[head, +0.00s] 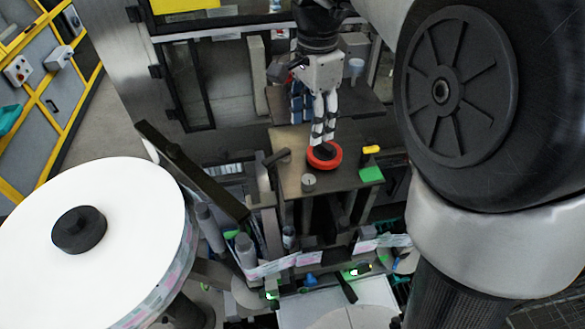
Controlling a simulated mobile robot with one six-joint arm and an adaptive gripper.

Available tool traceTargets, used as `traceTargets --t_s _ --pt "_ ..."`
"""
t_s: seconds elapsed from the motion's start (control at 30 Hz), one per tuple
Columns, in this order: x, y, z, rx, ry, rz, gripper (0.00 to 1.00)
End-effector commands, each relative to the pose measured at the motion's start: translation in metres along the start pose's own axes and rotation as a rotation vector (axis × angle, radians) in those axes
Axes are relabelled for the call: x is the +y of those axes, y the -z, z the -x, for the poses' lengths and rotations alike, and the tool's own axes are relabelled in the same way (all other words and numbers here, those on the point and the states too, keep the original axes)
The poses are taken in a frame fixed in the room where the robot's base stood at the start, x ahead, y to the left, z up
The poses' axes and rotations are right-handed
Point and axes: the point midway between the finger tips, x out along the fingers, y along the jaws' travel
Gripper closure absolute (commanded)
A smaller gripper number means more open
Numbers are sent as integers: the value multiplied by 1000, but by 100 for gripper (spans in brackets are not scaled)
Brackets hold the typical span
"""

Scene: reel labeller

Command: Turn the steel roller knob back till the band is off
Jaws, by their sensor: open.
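My gripper (323,140) points down over the brown plate (350,180) of the labeller, fingers a small gap apart and empty. Its tips are just above or at a round black knob with a red ring (334,164); I cannot tell whether they touch it. A small grey steel-looking knob (308,183) stands on the plate's front left edge, in front of the red-ringed knob and clear of the fingers. It looks like the steel roller knob. The label band (297,261) runs across below the plate, in front of grey rollers (246,251). Whether it presses on a roller is hard to tell.
A large white label reel (120,215) with a black hub fills the lower left. A dark lever (278,157), a yellow piece (371,149) and a green piece (371,174) sit on the plate. A long dark bar (190,170) slants beside the reel. My arm covers the right side.

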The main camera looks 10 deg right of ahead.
Motion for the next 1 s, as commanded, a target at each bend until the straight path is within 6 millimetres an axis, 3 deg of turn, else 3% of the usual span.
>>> traceTargets --t_s 0.13,0.37,1.0 --pt "6 6 2 0 -1 -168 50" --pt "7 6 -17 -1 -6 -203 50" --pt "8 6 -148 -1 -5 -200 50"
